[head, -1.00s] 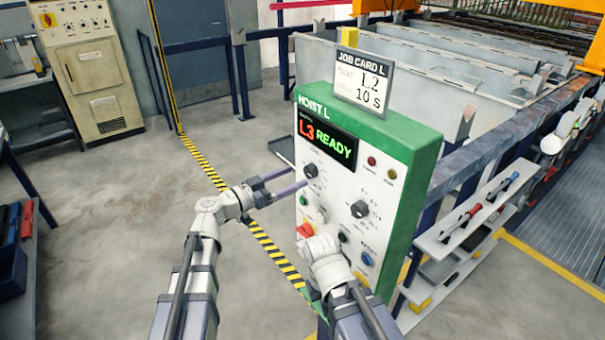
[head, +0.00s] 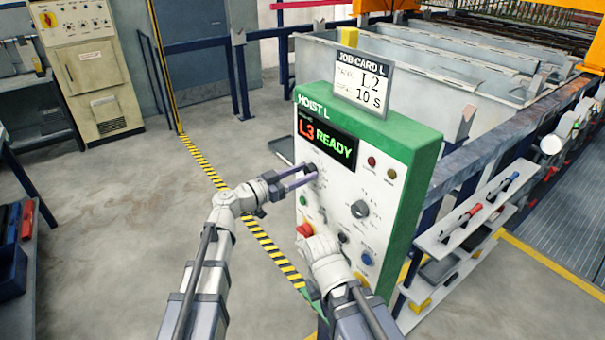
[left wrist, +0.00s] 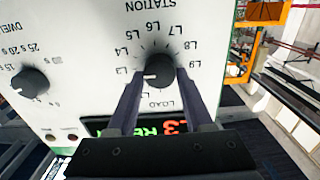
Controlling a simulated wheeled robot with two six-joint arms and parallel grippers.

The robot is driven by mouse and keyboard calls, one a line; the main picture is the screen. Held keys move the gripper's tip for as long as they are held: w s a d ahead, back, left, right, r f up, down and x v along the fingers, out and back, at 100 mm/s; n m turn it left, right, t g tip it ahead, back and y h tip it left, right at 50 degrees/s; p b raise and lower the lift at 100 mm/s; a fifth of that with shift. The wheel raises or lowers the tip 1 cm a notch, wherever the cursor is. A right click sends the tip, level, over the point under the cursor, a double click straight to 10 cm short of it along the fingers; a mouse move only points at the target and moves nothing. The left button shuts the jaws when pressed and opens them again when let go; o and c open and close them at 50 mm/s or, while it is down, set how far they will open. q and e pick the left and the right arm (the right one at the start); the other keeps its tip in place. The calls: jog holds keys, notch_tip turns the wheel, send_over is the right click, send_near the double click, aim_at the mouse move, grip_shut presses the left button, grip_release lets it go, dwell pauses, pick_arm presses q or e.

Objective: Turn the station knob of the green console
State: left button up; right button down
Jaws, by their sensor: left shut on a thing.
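The green console (head: 412,185), marked HOIST L, stands ahead with its white face toward me. Its display (head: 327,141) reads L3 READY. My left gripper (head: 309,175) reaches the upper left of the face, where its fingers hide the station knob in the head view. In the left wrist view, upside down, the black station knob (left wrist: 160,69) sits between the two fingertips, which are shut on it. The knob's pale mark points left, near L3 on the scale. My right arm crosses in front of the console's lower part; its fingers do not show.
A job card (head: 362,86) above the console seems to read L2, 10 s. The dwell knob (head: 360,209) is right of my left gripper, and a red button (head: 305,230) is below it. Grey tanks (head: 400,70) stand behind.

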pick_arm(q)
grip_shut()
jog(key=shift+n, duration=0.3)
jog(key=n, duration=0.3)
jog(key=shift+n, duration=0.4)
jog(key=n, duration=0.4)
jog(key=shift+w+a+f+n, duration=0.1)
jog(key=shift+w+n, duration=0.05)
jog(key=shift+n, duration=0.15)
jog(key=n, duration=0.4)
jog(key=shift+n, duration=0.3)
jog(key=shift+f+n, duration=0.15)
jog(key=shift+n, duration=1.95)
